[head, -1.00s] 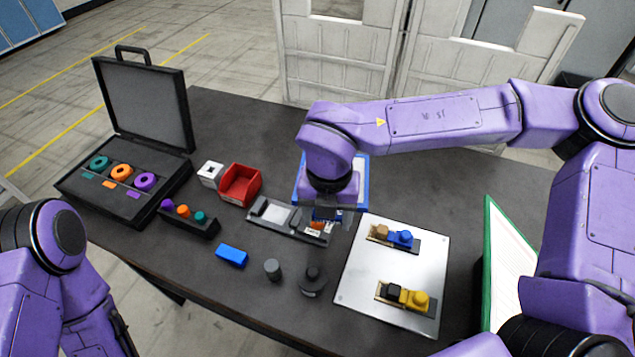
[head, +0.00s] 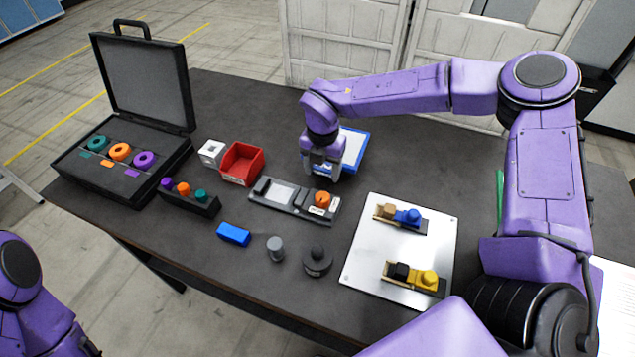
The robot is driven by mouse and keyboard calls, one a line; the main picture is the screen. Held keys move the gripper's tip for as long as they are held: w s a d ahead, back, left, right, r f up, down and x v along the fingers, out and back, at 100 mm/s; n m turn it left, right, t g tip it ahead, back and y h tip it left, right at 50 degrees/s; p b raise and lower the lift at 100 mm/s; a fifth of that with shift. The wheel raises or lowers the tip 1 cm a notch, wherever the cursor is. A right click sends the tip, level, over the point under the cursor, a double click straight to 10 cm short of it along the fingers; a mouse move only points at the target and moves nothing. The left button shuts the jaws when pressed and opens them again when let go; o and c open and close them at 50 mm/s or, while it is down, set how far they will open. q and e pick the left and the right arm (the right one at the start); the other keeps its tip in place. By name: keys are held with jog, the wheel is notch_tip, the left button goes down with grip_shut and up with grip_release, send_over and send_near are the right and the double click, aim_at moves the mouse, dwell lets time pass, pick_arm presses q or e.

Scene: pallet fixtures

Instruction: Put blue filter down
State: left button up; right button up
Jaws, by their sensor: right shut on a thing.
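The blue filter (head: 353,150), a flat white panel with a blue frame, is at the back middle of the table in the head view. My right gripper (head: 322,172) points down at its near left side and is shut on it. The gripper and wrist hide part of the filter. I cannot tell whether its underside touches the table. My left arm shows at the lower left, but its gripper is out of view.
A grey fixture (head: 272,200) with an orange knob (head: 322,199) lies just in front of the gripper. A red bin (head: 242,163) stands left of it. A metal plate (head: 375,270) with two small assemblies is at front right. The table behind the bin is clear.

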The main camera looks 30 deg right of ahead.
aim_at(324, 174)
jog(key=f+b, duration=0.2)
jog(key=f, duration=0.2)
jog(key=shift+w+d+f+b, duration=0.15)
jog(key=shift+w+d+b, duration=0.1)
jog(key=shift+d+b, duration=0.15)
jog(key=shift+w+a+r, duration=0.1)
jog(key=shift+a+r, duration=0.05)
jog(key=shift+r, duration=0.05)
jog(key=shift+f, duration=0.15)
jog(key=o, duration=1.2)
jog(key=shift+c, duration=0.2)
